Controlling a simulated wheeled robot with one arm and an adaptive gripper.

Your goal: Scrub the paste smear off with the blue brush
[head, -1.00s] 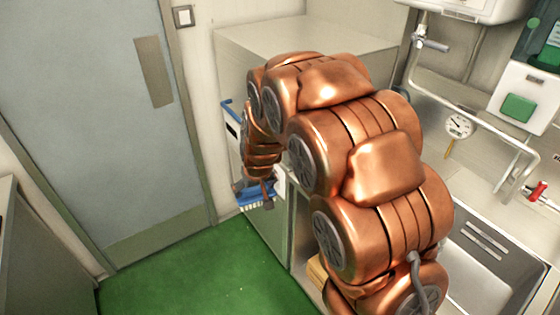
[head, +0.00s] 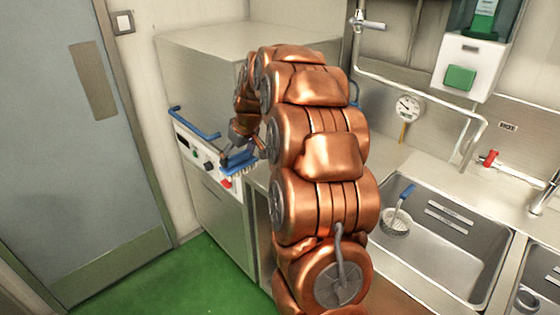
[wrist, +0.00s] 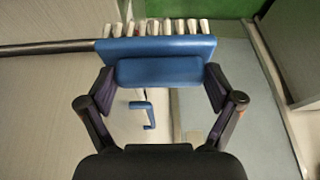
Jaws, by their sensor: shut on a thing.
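The blue brush (head: 238,159) has a blue block and pale bristles. In the head view it is close in front of the control panel of a steel machine. In the wrist view the brush (wrist: 160,48) lies across my gripper (wrist: 160,72), with a finger on each side of its grip and the bristles pointing to the top of the picture. My gripper (head: 240,138) is shut on the brush in the head view too. I cannot make out the paste smear in either view. I cannot tell whether the bristles touch the panel.
The steel machine (head: 215,215) has a blue bar handle (head: 192,126) and a red knob (head: 225,183) near the brush. A grey door (head: 75,130) stands left; green floor (head: 195,275) is clear.

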